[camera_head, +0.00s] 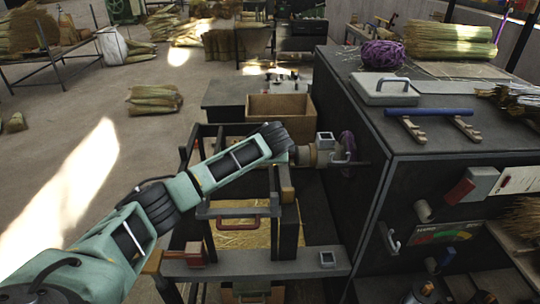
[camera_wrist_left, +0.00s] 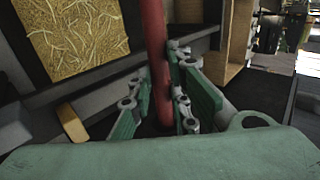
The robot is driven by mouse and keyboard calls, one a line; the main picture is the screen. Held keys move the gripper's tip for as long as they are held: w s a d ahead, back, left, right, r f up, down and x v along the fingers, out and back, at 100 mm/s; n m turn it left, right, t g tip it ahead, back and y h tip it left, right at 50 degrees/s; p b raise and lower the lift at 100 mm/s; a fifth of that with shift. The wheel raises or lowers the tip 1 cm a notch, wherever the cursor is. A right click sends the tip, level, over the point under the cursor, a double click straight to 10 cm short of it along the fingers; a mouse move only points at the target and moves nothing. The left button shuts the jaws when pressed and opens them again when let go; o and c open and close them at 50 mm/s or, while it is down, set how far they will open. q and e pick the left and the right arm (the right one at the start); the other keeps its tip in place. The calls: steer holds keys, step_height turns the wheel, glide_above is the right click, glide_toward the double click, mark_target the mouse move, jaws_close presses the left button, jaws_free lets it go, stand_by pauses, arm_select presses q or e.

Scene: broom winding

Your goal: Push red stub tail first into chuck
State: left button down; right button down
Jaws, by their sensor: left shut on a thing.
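In the left wrist view a smooth red rod, the red stub (camera_wrist_left: 156,45), runs from the top edge down between the green finger pads of my left gripper (camera_wrist_left: 166,104). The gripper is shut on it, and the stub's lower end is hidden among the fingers. In the head view my left arm reaches in from the left, and its gripper (camera_head: 325,152) is beside the dark machine cabinet's left side. The stub is not clear there. I cannot make out the chuck or whether the stub touches it. My right gripper is not in view.
A dark frame with a red handle (camera_head: 252,223) lies below my arm.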

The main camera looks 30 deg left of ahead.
arm_select(q)
steer(key=c, duration=1.6)
jaws_free()
steer(key=shift+o, duration=0.2)
